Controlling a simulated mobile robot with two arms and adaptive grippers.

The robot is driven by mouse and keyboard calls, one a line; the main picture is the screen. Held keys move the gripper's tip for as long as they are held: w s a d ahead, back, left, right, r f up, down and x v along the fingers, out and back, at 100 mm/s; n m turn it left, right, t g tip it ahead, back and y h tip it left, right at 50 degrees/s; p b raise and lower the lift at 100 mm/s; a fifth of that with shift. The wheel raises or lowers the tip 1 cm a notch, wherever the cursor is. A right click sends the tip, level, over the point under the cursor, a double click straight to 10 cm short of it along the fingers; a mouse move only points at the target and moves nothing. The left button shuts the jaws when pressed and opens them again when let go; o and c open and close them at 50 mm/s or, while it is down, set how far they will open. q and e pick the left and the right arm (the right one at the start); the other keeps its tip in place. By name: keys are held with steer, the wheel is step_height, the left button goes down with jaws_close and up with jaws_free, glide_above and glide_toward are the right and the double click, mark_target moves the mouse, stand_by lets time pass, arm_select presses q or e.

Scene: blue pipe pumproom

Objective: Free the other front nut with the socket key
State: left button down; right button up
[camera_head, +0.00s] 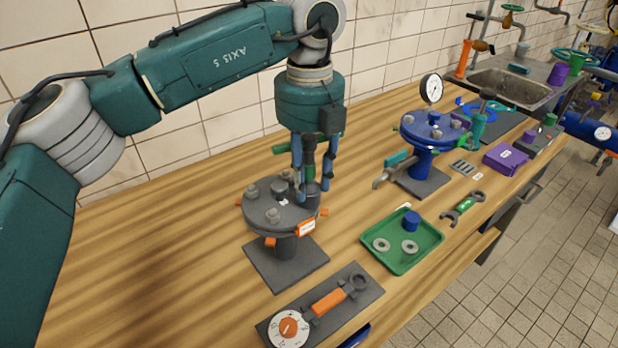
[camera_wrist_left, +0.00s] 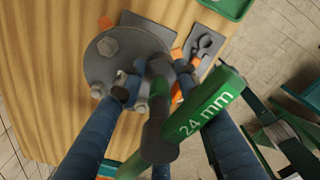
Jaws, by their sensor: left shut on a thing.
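My left gripper (camera_head: 311,194) is shut on the socket key (camera_head: 309,152), a dark tool with a green handle. In the left wrist view the key's green bar (camera_wrist_left: 205,110) reads "24 mm" and runs between the blue fingers (camera_wrist_left: 157,90). The key points down over the right side of the round grey flange (camera_head: 270,214). The flange also shows in the left wrist view (camera_wrist_left: 97,67). Hex nuts show at its left (camera_head: 252,191) and front (camera_head: 273,215). The fingers hide the key's lower end, so I cannot tell whether it sits on a nut. My right gripper is out of view.
A green tray (camera_head: 402,262) with washers and a blue piece stands right of the flange. A dark board (camera_head: 345,318) with a dial and an orange-handled tool lies in front. A wrench (camera_head: 463,208) and a blue gauge fixture (camera_head: 428,135) are farther right. Bare wood lies left.

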mark_target(309, 145)
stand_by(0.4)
arm_select(q)
steer(key=shift+r, duration=0.5)
steer(key=shift+r+p, duration=1.3)
steer(key=shift+r, duration=0.35)
